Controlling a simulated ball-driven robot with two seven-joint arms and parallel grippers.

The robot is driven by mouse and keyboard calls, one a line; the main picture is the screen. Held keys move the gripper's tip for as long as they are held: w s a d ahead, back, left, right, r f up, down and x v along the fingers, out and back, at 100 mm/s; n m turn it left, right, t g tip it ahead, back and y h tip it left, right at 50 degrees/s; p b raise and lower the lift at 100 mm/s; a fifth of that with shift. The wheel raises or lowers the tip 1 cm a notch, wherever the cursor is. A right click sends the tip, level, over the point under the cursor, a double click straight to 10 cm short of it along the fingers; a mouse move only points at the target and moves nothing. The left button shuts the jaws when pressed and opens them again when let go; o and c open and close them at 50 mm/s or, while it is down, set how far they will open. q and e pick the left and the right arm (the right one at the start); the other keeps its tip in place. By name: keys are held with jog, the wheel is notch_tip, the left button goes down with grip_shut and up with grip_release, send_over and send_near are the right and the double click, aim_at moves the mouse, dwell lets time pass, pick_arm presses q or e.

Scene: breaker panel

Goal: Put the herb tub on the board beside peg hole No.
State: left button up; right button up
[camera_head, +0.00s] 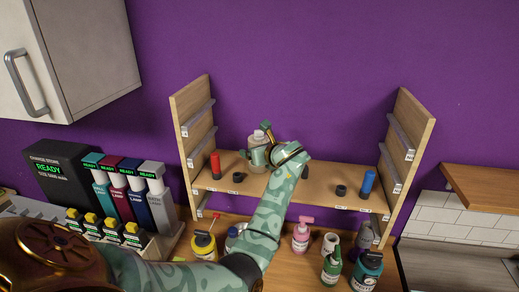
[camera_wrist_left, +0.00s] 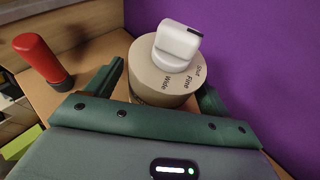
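The herb tub (camera_head: 257,141) is a pale round tub with a white knob. Black rings (camera_head: 238,177) (camera_head: 341,191) are on the board; any hole numbers are too small to read. My right gripper is not in view.
A red peg (camera_head: 215,165) stands left of the tub and also shows in the left wrist view (camera_wrist_left: 42,62). A blue peg (camera_head: 367,184) stands at the right. Wooden side panels flank the board. Several bottles, including a pink pump bottle (camera_head: 301,238), stand below in front.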

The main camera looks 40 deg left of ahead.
pick_arm(q)
jog(key=shift+d+r, duration=0.2)
jog(key=shift+d, duration=0.05)
jog(key=b+v, duration=0.1)
jog(key=v, duration=1)
jog(key=shift+s+d+r+b, duration=0.15)
jog(key=shift+r+b, duration=0.05)
jog(key=shift+b, duration=0.1)
